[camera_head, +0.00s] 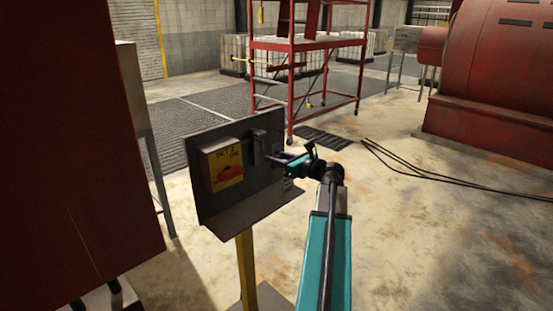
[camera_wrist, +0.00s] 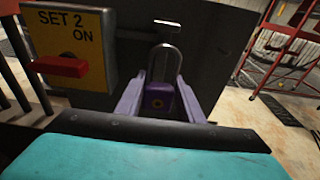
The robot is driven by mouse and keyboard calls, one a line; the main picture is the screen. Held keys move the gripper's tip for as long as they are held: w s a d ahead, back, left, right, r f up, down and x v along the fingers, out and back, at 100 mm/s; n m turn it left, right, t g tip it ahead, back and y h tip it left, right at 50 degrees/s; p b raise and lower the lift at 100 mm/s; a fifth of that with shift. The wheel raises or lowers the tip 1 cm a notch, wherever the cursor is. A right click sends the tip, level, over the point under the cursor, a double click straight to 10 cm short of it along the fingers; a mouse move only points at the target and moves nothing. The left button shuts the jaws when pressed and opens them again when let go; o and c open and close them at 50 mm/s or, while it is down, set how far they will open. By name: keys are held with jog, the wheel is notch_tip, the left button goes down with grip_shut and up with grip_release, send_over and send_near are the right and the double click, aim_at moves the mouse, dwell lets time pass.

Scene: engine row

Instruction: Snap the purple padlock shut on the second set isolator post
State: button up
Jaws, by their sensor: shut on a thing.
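The purple padlock (camera_wrist: 158,98) is between the fingers of my gripper (camera_wrist: 160,97) in the wrist view, its silver shackle pointing up. My gripper is shut on it. Behind the shackle top stands the grey isolator post (camera_wrist: 166,24) with a flat top, on the dark panel (camera_wrist: 110,65). I cannot tell whether the shackle is around the post or only in front of it. The yellow SET 2 isolator plate (camera_wrist: 72,40) reads ON and has a red handle (camera_wrist: 60,66). In the head view my gripper (camera_head: 279,158) is at the right part of the panel; the padlock is too small to make out there.
The panel has a shelf (camera_head: 250,208) below and stands on a yellow post (camera_head: 246,268). A red scaffold (camera_head: 300,60) stands behind. A large red engine (camera_head: 490,80) is at right, with black cables (camera_head: 440,178) on the floor. A dark red block (camera_head: 70,150) fills the left.

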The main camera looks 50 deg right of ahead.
aim_at(263, 148)
jog(key=shift+w+d+p, duration=0.15)
jog(key=shift+w+p, duration=0.2)
jog(key=shift+w, duration=1.3)
jog(key=shift+w, duration=0.3)
jog(key=shift+w+d+p, duration=0.15)
jog(key=shift+w+p, duration=0.45)
jog(key=shift+w, duration=1.85)
jog(key=shift+w+f, duration=0.2)
jog(key=shift+r+p, duration=1.1)
jog(key=shift+r, duration=0.25)
dwell(0.4)
jog(key=shift+f, duration=0.55)
dwell(0.3)
jog(key=o, duration=1.2)
